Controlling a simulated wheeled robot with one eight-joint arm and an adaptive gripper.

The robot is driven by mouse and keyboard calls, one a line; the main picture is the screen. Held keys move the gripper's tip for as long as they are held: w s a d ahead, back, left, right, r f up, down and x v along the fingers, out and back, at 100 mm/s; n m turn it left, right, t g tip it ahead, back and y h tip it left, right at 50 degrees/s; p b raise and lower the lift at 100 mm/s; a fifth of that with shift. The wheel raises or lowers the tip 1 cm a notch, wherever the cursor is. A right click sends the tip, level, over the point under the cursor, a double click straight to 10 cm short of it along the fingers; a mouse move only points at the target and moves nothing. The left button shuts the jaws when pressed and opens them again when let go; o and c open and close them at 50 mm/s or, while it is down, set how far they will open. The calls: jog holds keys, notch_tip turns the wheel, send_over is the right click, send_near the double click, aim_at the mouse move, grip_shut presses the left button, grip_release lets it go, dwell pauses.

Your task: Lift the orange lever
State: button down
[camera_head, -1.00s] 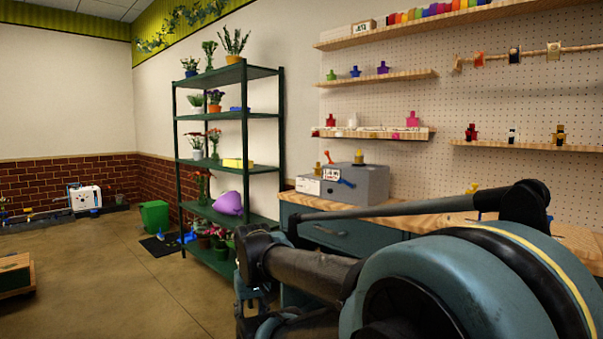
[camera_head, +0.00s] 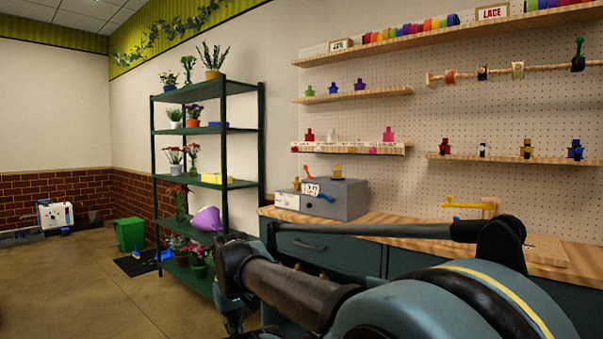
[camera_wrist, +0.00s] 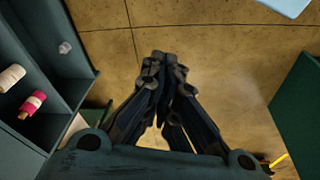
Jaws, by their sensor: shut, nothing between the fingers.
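A grey box (camera_head: 343,200) stands on the wooden counter in the head view. A small orange-red lever (camera_head: 307,171) sticks up at its top left, beside a white label. A blue lever (camera_head: 325,197) is on the box's front. A yellow-orange bar (camera_head: 464,205) extends sideways from a wooden post farther right on the counter; I cannot tell whether it is also a lever. My gripper (camera_wrist: 164,62) is shut and empty in the wrist view, over the floor. No lever shows in that view.
A green shelf rack (camera_head: 205,130) with plants stands left of the counter (camera_head: 405,228). A green bin (camera_head: 129,234) is on the floor. The wrist view shows an open compartment with a pink spool (camera_wrist: 33,103) and a white spool (camera_wrist: 11,78).

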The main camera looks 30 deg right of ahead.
jog(key=w+d+r+n+t+h, duration=0.2)
jog(key=w+d+r+n+h, duration=0.3)
jog(key=w+d+r+n, duration=0.7)
jog(key=w+d+r+n+t+h, duration=0.2)
jog(key=w+d+r+n+h, duration=0.4)
jog(key=w+d+r, duration=1.8)
jog(key=w+r+n, duration=0.1)
jog(key=w+n, duration=0.5)
jog(key=w, duration=0.2)
jog(key=shift+d, duration=0.1)
send_near(307, 171)
jog(key=shift+w+d+f, duration=0.3)
jog(key=shift+d+f, duration=0.2)
jog(key=shift+f, duration=0.15)
jog(key=shift+w+d+f, duration=0.3)
jog(key=shift+d+f, duration=0.15)
jog(key=shift+f, duration=0.15)
jog(key=shift+w+d+f, duration=0.35)
jog(key=shift+d+f, duration=0.15)
jog(key=shift+f, duration=0.15)
jog(key=shift+w+a+r, duration=0.1)
jog(key=shift+a+r, duration=0.05)
jog(key=shift+a, duration=0.05)
